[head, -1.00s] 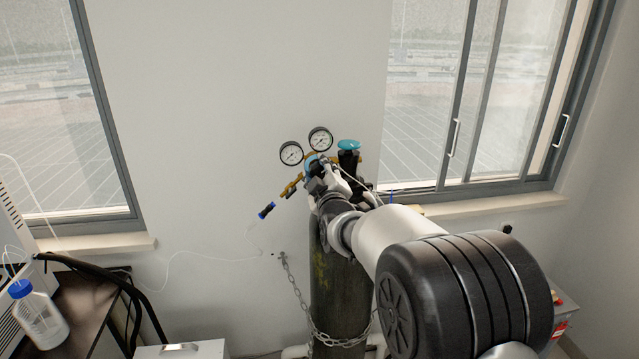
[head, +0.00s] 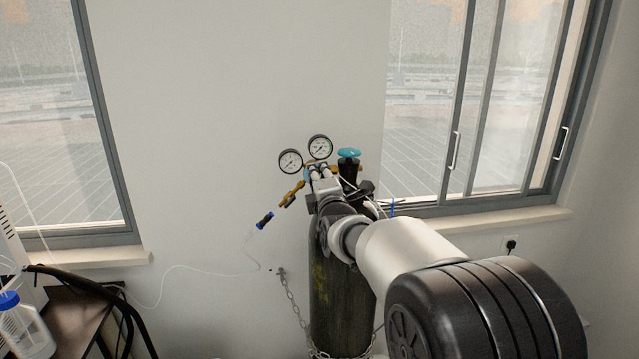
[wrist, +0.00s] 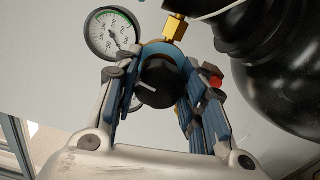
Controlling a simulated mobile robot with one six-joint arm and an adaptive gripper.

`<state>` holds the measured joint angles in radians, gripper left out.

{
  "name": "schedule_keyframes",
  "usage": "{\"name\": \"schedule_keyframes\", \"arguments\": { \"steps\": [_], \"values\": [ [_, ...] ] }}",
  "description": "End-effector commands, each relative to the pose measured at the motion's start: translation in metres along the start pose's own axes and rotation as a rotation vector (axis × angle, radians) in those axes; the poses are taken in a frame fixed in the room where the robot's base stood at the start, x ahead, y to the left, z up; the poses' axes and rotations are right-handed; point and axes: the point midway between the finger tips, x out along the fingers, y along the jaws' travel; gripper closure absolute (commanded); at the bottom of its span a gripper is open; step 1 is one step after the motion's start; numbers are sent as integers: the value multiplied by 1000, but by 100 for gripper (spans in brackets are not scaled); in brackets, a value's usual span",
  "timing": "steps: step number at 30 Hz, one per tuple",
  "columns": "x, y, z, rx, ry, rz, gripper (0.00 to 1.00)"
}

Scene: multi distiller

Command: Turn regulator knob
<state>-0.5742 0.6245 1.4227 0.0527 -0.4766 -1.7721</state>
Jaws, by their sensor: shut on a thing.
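The regulator knob (wrist: 158,88) is black with a white pointer line. It sits in front of a blue ring (wrist: 165,50) on the regulator body. My gripper (wrist: 157,80) has its blue-padded fingers on both sides of the knob, shut on it. In the head view my gripper (head: 320,176) is at the regulator, above the gas cylinder (head: 340,300), and it hides the knob. Two round white-faced gauges (head: 290,161) (head: 320,147) stand just above it. One gauge (wrist: 112,34) shows at the upper left in the wrist view.
A teal valve handwheel (head: 349,153) stands close to the right of my gripper. A brass fitting (head: 292,194) sticks out to the left. A chain (head: 291,304) runs to the cylinder. Windows flank the wall, and a bottle (head: 28,328) stands at lower left.

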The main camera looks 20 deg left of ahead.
Motion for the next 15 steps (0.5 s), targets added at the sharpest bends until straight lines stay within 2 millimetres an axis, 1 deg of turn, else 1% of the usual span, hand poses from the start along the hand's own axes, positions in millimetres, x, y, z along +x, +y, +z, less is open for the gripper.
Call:
{"name": "schedule_keyframes", "arguments": {
  "steps": [6, 15],
  "values": [
    [0, 1, 0, -68, -1, 2, 86],
    [0, 2, 0, -91, -1, 2, 86]
  ]
}}
